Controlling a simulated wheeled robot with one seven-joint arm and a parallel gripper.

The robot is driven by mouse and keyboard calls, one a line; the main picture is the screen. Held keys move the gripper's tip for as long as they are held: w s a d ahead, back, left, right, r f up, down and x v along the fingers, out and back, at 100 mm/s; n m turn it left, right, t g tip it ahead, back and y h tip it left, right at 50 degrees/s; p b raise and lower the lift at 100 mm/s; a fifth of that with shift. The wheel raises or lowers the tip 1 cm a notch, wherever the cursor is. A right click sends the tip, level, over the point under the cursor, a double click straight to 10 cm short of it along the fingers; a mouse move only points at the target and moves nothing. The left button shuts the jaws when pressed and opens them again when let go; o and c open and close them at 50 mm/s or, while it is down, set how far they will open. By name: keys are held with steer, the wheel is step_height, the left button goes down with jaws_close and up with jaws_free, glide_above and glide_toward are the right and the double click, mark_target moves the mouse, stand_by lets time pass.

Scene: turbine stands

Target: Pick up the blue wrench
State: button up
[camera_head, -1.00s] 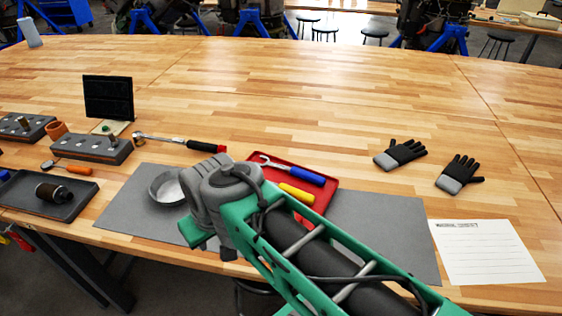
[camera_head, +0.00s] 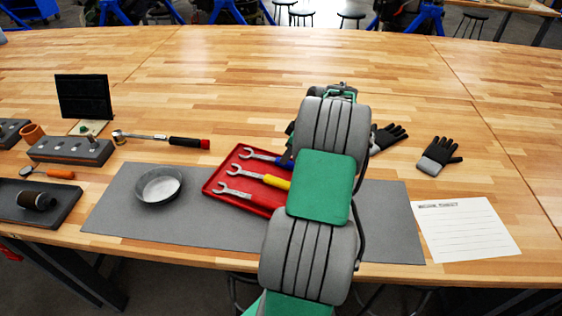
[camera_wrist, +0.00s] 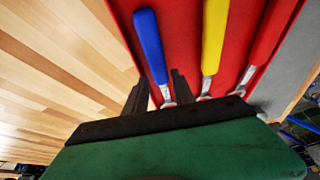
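The blue wrench (camera_head: 262,156) lies at the back of a red tray (camera_head: 215,188), above a yellow wrench (camera_head: 262,177) and a red wrench (camera_head: 245,197). My arm hides the right ends of the handles and most of my gripper in the head view. In the wrist view, my gripper (camera_wrist: 159,86) is open, its two dark fingers apart. The blue wrench (camera_wrist: 150,45) shows there with its handle ahead and its metal shaft running back between the fingers. I cannot tell the height gap. The yellow wrench (camera_wrist: 214,35) lies to the right.
A grey mat (camera_head: 115,210) lies under the tray, with a metal bowl (camera_head: 159,186) on it. A ratchet (camera_head: 165,140) lies behind. Black gloves (camera_head: 438,156) and a paper sheet (camera_head: 465,230) are at the right. The table's back is clear.

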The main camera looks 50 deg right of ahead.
mark_target(273, 160)
steer(key=x, duration=0.3)
steer(key=shift+w+f+p, duration=0.1)
steer(key=shift+f+p, duration=0.25)
steer(key=shift+p, duration=0.05)
jaws_close()
steer(key=shift+r, duration=0.15)
stand_by(0.8)
